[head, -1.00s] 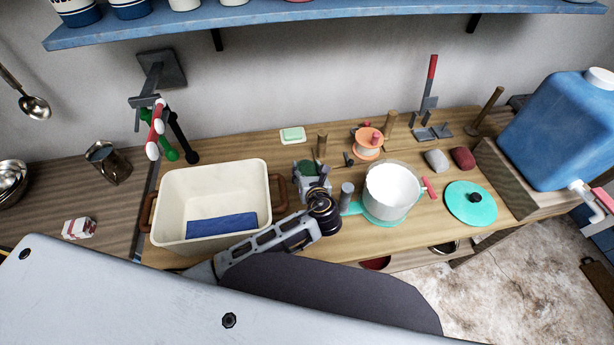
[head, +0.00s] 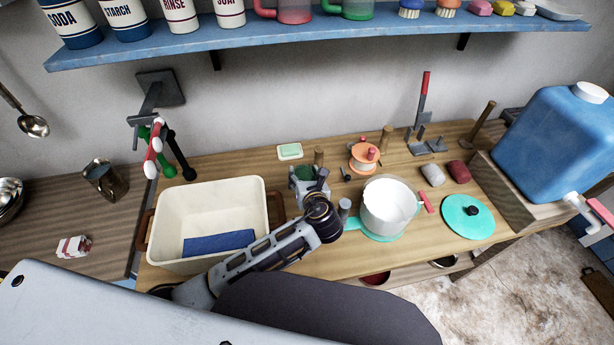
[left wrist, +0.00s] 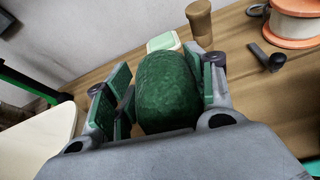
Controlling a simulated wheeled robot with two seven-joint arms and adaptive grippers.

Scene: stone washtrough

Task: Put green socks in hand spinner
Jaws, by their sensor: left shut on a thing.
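My left gripper (head: 308,182) is shut on a rolled dark green bundle, the green socks (left wrist: 168,92). The bundle sits between the green-padded fingers in the left wrist view. In the head view a little of the green socks (head: 304,172) shows at the fingertips, behind the wrist. The hand spinner (head: 388,205) is a white open tub on a teal base with a pink handle, just right of the gripper. Its inside looks empty from here. Its teal lid (head: 467,217) with a black knob lies to the right. My right gripper is not in view.
A cream basin (head: 212,203) with a blue cloth (head: 219,242) stands left of the gripper. Behind are a soap dish (head: 290,151), wooden pegs and an orange spool (head: 364,157). Grey and red bundles (head: 458,171) lie behind the lid. A blue water container (head: 553,138) stands far right.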

